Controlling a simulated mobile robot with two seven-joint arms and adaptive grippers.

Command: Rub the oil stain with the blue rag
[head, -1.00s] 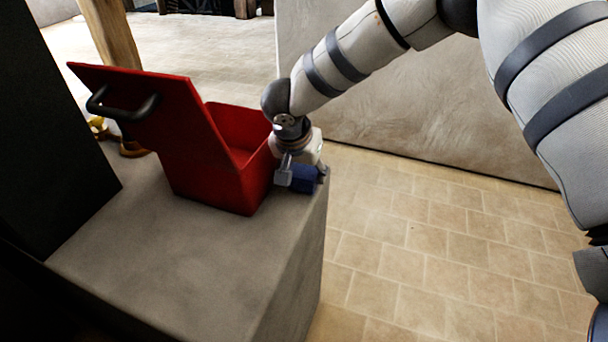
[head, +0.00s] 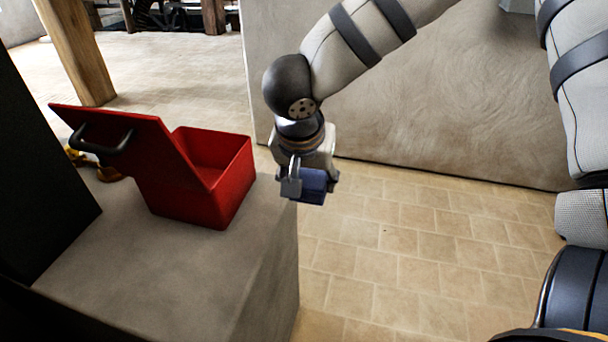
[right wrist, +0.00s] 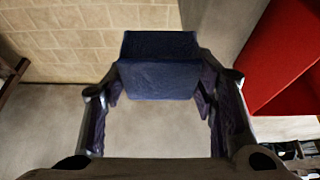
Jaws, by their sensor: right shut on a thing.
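The blue rag (head: 313,186) is a folded block of dark blue cloth. My right gripper (head: 308,188) is shut on it and holds it in the air, by the right edge of the grey stone counter in the head view. In the right wrist view the rag (right wrist: 158,66) sits between the two fingers of the right gripper (right wrist: 158,85). I cannot make out an oil stain in either view. My left gripper is not in view.
A red box (head: 205,190) with its lid (head: 125,140) raised stands on the counter (head: 165,275), left of my right gripper. Small brass-coloured objects (head: 108,173) lie behind the lid. The counter's front is clear. Tiled floor (head: 400,250) and a low wall (head: 430,130) lie to the right.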

